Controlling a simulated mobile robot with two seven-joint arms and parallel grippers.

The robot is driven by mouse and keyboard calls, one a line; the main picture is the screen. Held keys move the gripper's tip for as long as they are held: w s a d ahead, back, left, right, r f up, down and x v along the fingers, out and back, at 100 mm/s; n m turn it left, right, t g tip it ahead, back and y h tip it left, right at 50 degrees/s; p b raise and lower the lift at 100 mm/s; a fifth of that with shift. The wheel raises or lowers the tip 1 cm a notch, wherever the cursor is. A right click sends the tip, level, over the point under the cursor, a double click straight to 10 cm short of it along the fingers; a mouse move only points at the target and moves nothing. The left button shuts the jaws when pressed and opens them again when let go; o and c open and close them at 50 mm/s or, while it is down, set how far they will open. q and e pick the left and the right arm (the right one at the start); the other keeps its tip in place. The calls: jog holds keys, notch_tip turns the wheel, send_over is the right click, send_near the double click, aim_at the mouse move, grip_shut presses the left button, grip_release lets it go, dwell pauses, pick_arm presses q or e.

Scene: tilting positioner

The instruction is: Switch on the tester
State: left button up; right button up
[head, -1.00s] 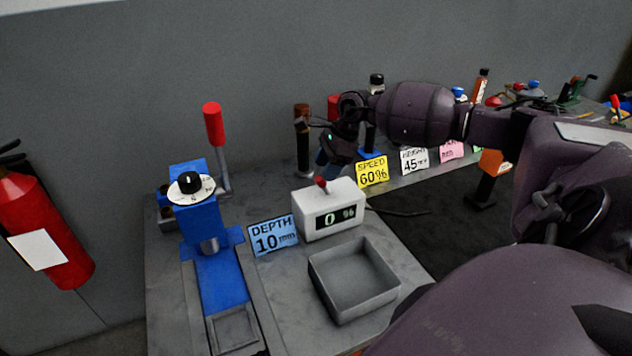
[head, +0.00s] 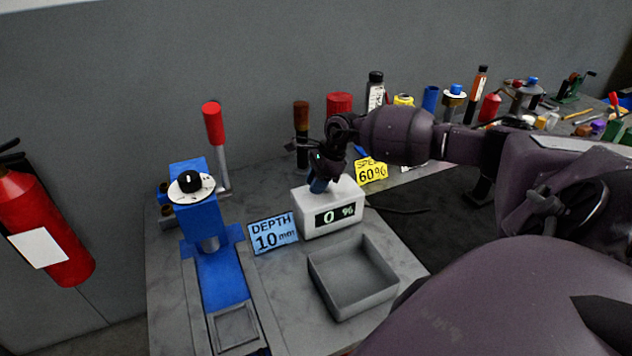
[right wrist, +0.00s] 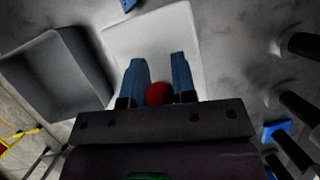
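The tester is a white box (head: 331,222) with a dark display reading "0 %", on the grey bench top. In the right wrist view its pale top (right wrist: 155,35) lies beyond the fingers. The tester has a red knob on top, which shows in the right wrist view (right wrist: 157,94) between the two blue fingers. My right gripper (head: 318,186) is down at the tester's top, and its fingers (right wrist: 160,60) stand apart on either side of the knob. In the head view the gripper hides the knob. My left gripper is not in view.
An empty grey tray (head: 352,300) stands in front of the tester. A blue "DEPTH 10 mm" card (head: 272,233) and a blue press (head: 205,225) with a red-handled lever (head: 213,125) are to the left. Bottles and a yellow "60%" card (head: 371,172) stand behind.

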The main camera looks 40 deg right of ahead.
aim_at(328, 188)
jog(key=c, duration=0.4)
jog(key=shift+o, duration=0.2)
jog(key=shift+s+d+y+b, duration=0.1)
jog(key=shift+d+y+b, duration=0.2)
jog(key=shift+y+b, duration=0.55)
jog(key=d+t+y+b, duration=0.1)
jog(key=b, duration=0.1)
jog(key=d+y+b, duration=0.1)
jog(key=y+b, duration=0.1)
jog(key=b, duration=0.1)
jog(key=s+t+y+b, duration=0.1)
jog(key=y+b, duration=0.1)
jog(key=shift+d+r+m+t+y, duration=0.2)
jog(key=shift+d+m+t+y, duration=0.1)
jog(key=shift+d, duration=0.1)
jog(key=shift+d+r+y+b, duration=0.1)
jog(key=shift+d+y+b, duration=0.15)
jog(key=shift+y+b, duration=0.25)
pick_arm(q)
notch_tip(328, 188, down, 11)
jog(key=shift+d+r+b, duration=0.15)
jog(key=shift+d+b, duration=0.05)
jog(key=shift+b, duration=0.25)
pick_arm(e)
jog(key=shift+s+d+r+t+y, duration=0.15)
jog(key=shift+d+t+y, duration=0.1)
jog(key=shift+t+y, duration=0.3)
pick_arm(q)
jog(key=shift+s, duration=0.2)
